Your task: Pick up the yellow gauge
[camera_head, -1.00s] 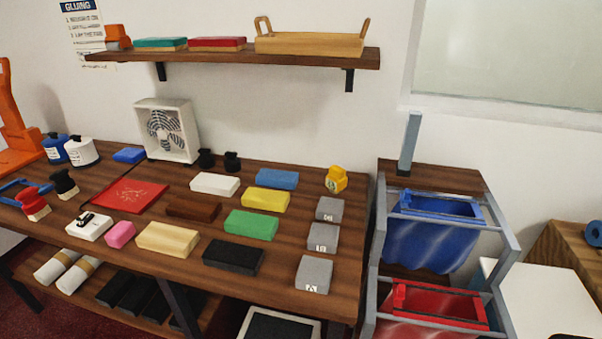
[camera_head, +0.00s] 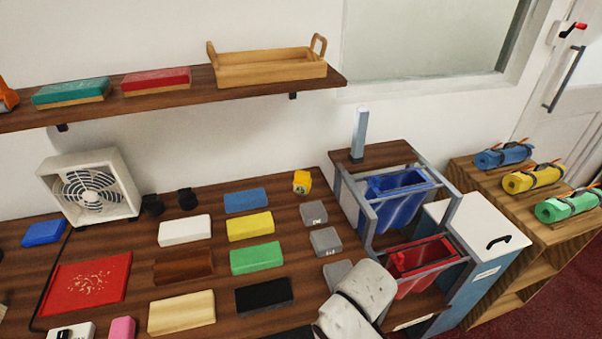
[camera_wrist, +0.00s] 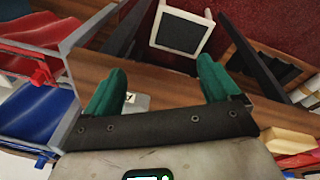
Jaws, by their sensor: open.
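The yellow gauge (camera_head: 301,182) is a small yellow item with a dark-marked face. It stands at the back right of the wooden counter in the head view, behind the grey blocks. My gripper (camera_wrist: 160,85) shows in the wrist view with its two green fingers wide apart and nothing between them. It points down past the counter's edge toward the floor. In the head view only my pale arm shows, at the bottom right of the counter; the fingers are out of that view. The gauge is not seen in the wrist view.
Grey blocks (camera_head: 325,241) line the counter's right end, beside coloured blocks such as the yellow block (camera_head: 250,226). A rack with a blue bin (camera_head: 399,205) and a red bin (camera_head: 424,262) adjoins on the right. A shelf (camera_head: 180,97) runs above the counter.

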